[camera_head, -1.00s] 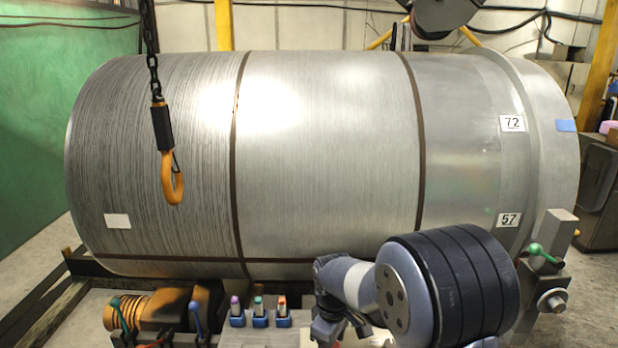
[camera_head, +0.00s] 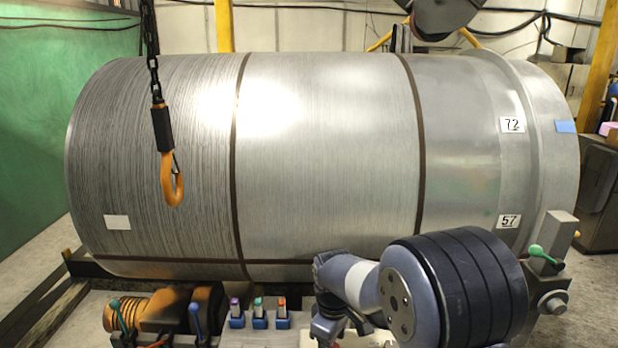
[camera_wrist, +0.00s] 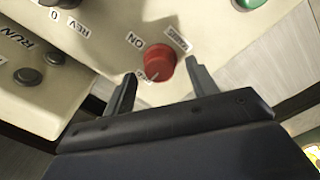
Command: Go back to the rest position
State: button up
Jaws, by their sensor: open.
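My gripper (camera_wrist: 160,70) is open in the wrist view, its two dark fingers spread apart with nothing held. A red rotary knob (camera_wrist: 158,58) with a white pointer line shows between the fingertips in the picture, on a pale control panel (camera_wrist: 110,50). An "ON" label sits beside the knob. I cannot tell how far the fingertips are from it. In the head view my arm bends in at the lower right, and its gripper end is not clear there.
A large metal drum (camera_head: 320,160) fills the middle of the head view. An orange hook (camera_head: 172,180) hangs on a chain before it. Another dark knob (camera_wrist: 27,76) is on the panel.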

jog(key=shift+f, duration=0.85)
jog(key=shift+r+m, duration=0.15)
jog(key=shift+m, duration=1.15)
jog(key=m+p, duration=0.1)
jog(key=m, duration=0.4)
jog(key=m+p, duration=0.1)
jog(key=m, duration=0.4)
jog(key=m+p, duration=0.1)
jog(key=m, duration=0.4)
jog(key=shift+w+m+g+p, duration=0.1)
jog(key=shift+m+g+p, duration=0.2)
jog(key=shift+r, duration=1.2)
